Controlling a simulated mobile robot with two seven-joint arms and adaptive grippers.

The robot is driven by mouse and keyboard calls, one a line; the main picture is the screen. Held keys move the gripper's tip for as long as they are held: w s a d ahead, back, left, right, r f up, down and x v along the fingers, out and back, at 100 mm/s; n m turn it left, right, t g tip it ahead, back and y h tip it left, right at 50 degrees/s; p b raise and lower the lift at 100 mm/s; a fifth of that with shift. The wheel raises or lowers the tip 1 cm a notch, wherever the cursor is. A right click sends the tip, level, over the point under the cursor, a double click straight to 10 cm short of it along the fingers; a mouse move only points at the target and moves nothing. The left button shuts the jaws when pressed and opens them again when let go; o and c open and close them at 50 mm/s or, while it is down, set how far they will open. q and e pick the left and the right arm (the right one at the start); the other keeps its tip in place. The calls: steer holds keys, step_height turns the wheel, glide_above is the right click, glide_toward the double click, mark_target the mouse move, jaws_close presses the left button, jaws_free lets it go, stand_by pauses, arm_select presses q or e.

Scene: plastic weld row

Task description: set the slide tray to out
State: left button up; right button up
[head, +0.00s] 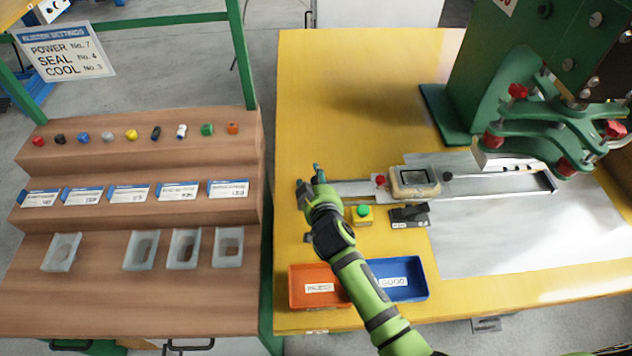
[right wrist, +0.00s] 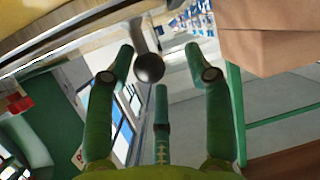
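The slide tray, with a tan-framed fixture (head: 414,182) on it, sits on a long metal rail (head: 500,182), left of and clear of the press head. A red knob (head: 380,180) is at the fixture's left and a small black knob (head: 447,176) at its right. My right gripper (head: 313,178) is at the left end of the rail, fingers spread. In the right wrist view, a black ball knob (right wrist: 149,67) lies between the open fingers (right wrist: 158,78), with visible gaps; whether any finger touches it cannot be told. My left gripper is not in view.
A green press (head: 500,90) stands over the rail's right part. An orange bin (head: 318,287), a blue bin (head: 400,279), a green button box (head: 362,213) and a black block (head: 410,215) lie near my right arm. A stepped wooden rack (head: 140,265) stands left.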

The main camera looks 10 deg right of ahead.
steer(key=shift+s+d, duration=0.15)
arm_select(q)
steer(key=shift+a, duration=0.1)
arm_select(e)
steer(key=v, duration=0.7)
steer(key=shift+s+r, duration=0.1)
